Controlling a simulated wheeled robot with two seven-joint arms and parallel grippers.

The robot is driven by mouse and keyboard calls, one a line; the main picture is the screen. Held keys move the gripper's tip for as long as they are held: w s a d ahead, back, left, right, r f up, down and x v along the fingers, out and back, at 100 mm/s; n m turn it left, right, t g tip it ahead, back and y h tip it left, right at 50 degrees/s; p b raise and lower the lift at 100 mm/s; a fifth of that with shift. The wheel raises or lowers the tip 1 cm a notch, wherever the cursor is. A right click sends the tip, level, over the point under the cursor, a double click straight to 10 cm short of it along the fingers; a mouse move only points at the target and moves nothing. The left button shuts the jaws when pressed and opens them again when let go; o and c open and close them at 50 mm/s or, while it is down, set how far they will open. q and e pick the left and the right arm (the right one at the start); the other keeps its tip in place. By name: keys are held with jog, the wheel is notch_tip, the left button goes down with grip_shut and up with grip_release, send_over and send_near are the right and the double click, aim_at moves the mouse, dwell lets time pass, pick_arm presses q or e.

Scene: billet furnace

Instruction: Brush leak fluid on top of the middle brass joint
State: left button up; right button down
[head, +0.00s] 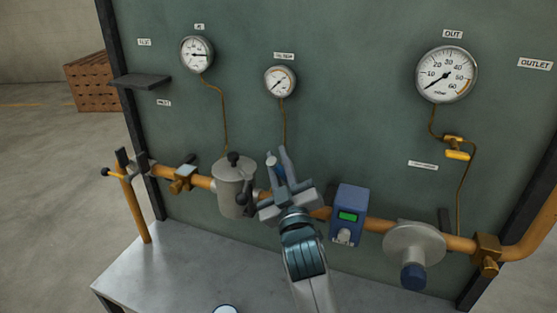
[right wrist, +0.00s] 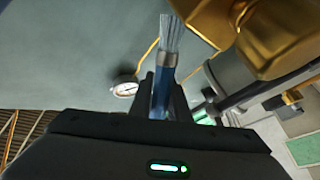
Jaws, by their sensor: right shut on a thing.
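My right gripper (head: 281,168) is in front of the pipe run, between the grey filter housing (head: 236,188) and the blue box. It is shut on a brush (right wrist: 162,88) with a blue handle, a silver ferrule and pale bristles, which points up in the right wrist view. A large brass fitting (right wrist: 278,40) fills the upper right of that view, beside the bristles; I cannot tell whether they touch. In the head view the gripper covers the pipe here, so the middle brass joint is mostly hidden. My left gripper is not in view.
The blue box (head: 348,214) with a green display and a grey round regulator (head: 414,243) sit right of the gripper. Gauges (head: 281,81) hang above on the green panel. A round pot-like rim (head: 225,309) shows at the bottom edge of the grey bench (head: 160,275).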

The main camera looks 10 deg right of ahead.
jog(key=shift+r+p, duration=2.5)
jog(key=shift+r, duration=0.35)
jog(key=shift+r+p, duration=1.5)
